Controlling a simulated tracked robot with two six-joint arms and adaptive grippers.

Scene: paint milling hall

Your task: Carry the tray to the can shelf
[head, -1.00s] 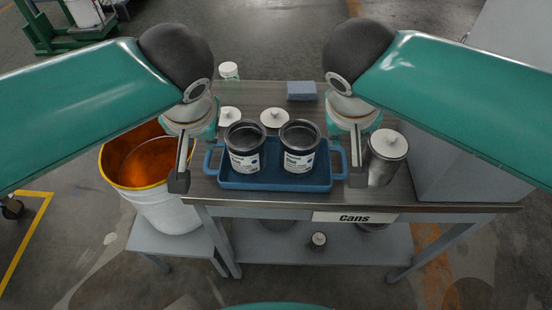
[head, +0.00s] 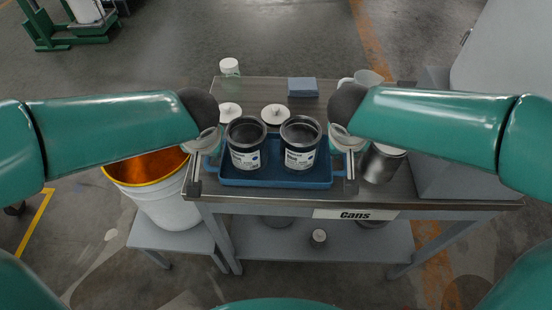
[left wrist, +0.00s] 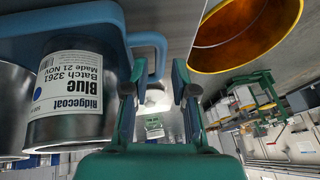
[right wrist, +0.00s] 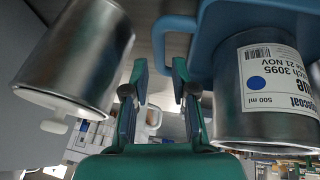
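The blue tray (head: 275,178) lies on the table top at its front edge, with a handle at each end. Two open dark-rimmed cans, the left can (head: 245,155) and the right can (head: 299,158), stand upright in it. My left gripper (head: 200,178) is at the left handle; in the left wrist view its fingers are open, with the handle (left wrist: 158,50) in line between them. My right gripper (head: 347,176) is at the right handle; its fingers are open, with the handle (right wrist: 158,40) between or just beyond them. Contact cannot be told.
The table has a "Cans" sign (head: 355,215) and a lower shelf (head: 320,243). A metal can (head: 381,165) stands close right of the tray, and a grey box (head: 450,170) beyond. An orange-lined bucket (head: 165,200) stands left. Lids and a blue sponge (head: 302,87) lie behind.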

